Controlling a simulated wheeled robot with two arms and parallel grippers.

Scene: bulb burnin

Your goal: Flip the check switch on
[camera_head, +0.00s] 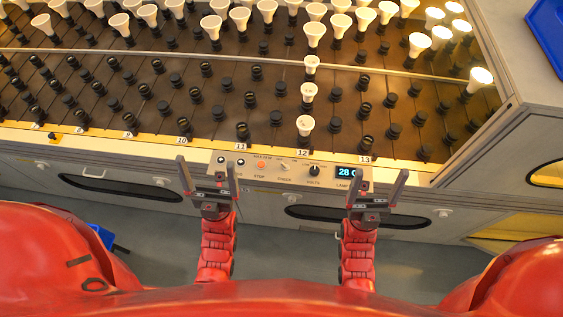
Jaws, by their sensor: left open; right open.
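The control panel (300,166) runs along the front edge of the bulb rack. The check switch (284,166), a small toggle above the label CHECK, sits between the orange stop button (262,165) and the black volts knob (314,170). Its lever position is too small to tell. A lit display (348,173) reads about 28. My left gripper (207,178) is open and empty, in front of the panel's left end, left of the switch. My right gripper (377,188) is open and empty near the panel's right end, right of the display.
The rack (215,110) holds rows of black sockets, with white bulbs mostly at the back; some at right glow. One column of bulbs comes forward near label 12. Drawers with dark handle slots (120,187) lie below. A blue bin (548,30) is at the upper right.

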